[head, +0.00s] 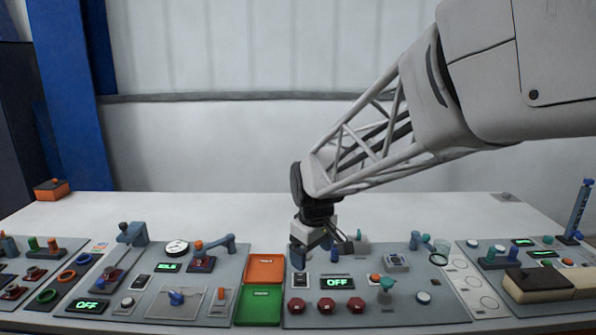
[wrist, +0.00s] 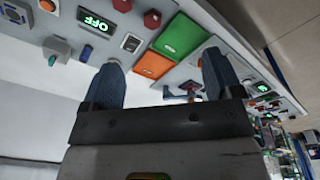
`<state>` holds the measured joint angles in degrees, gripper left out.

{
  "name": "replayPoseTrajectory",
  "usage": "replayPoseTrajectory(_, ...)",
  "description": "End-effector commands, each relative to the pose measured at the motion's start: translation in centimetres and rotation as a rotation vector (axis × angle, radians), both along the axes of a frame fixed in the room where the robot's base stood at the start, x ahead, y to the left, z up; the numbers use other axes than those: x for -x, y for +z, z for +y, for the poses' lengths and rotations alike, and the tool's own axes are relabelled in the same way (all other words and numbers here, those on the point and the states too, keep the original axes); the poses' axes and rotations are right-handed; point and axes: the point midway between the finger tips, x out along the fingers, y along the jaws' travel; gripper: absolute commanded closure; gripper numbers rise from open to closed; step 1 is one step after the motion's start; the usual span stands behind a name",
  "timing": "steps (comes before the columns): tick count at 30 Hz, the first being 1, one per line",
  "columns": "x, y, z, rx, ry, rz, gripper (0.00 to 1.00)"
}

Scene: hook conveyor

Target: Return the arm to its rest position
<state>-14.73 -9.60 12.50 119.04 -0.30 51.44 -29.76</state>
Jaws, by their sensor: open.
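My gripper (head: 314,255) hangs from my arm over the middle of the control table in the head view, pointing down near the OFF display panel. In the wrist view my gripper (wrist: 160,85) shows two blue fingers spread apart with nothing between them. Beyond the fingertips lie the orange tray (wrist: 152,64) and the green tray (wrist: 181,35). I cannot tell whether the fingertips touch the panel.
The orange tray (head: 265,268) and green tray (head: 258,305) lie left of my gripper. An OFF display (head: 337,282), red buttons (head: 327,305) and a teal-topped knob (head: 386,284) are close by. The table's back strip (head: 200,208) is mostly bare.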

Motion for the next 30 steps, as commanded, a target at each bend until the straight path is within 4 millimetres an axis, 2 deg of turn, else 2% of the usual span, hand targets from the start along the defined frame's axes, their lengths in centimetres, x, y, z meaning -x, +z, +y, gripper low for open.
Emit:
replayPoseTrajectory(3,2.7,1.1,-2.4,-0.009,-0.080,-0.014,0.15)
replayPoseTrajectory(13,10.1,2.8,-7.7,-0.035,-0.302,-0.042,0.15)
replayPoseTrajectory(20,15.5,3.1,-10.7,-0.056,-0.456,-0.063,0.15)
replayPoseTrajectory(30,23.2,2.2,-14.0,-0.086,-0.676,-0.092,0.15)
